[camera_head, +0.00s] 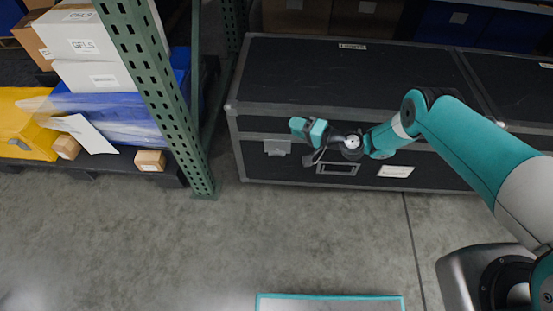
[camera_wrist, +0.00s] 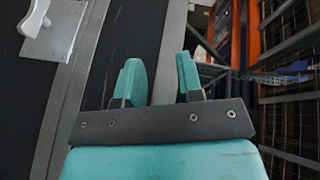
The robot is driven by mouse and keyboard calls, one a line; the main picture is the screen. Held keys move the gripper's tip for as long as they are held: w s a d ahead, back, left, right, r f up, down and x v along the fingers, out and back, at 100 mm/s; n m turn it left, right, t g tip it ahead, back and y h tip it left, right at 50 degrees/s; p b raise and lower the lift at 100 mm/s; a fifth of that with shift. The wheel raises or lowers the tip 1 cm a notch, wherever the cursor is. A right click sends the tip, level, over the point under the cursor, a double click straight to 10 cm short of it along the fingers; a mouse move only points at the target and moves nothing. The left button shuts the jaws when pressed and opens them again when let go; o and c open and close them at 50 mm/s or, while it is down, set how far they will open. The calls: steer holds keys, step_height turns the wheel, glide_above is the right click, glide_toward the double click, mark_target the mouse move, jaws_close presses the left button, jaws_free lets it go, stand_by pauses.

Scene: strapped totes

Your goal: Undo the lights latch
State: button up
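A black case (camera_head: 340,80) with grey edge trim stands on the floor. A small white label (camera_head: 352,46) is on its lid, its print too small to read surely. A grey latch plate (camera_head: 277,147) is on the left of the front face. In the wrist view the latch plate (camera_wrist: 52,38) is at the top left, with a pale lever (camera_wrist: 36,17) on it. I cannot tell whether it is fastened. My gripper (camera_head: 310,130) is in front of the case, right of and apart from the latch. In the wrist view my gripper (camera_wrist: 160,78) is open and empty.
A recessed handle (camera_head: 338,168) and a white label (camera_head: 395,171) are on the case front. A green rack post (camera_head: 160,90) stands left of the case. Boxes and a yellow bin (camera_head: 25,120) fill the left shelf.

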steer(key=s+d+f+m+t+b, duration=0.25)
steer(key=s+f+m, duration=0.2)
steer(key=f, duration=0.65)
steer(key=m+t+h, duration=0.2)
steer(key=t, duration=0.1)
glide_toward(277, 153)
steer(key=shift+b+x, duration=5)
steer(key=shift+b, duration=6.75)
steer(key=shift+s+f, duration=0.1)
steer(key=shift+f, duration=0.1)
steer(key=shift+c, duration=0.2)
jaws_close()
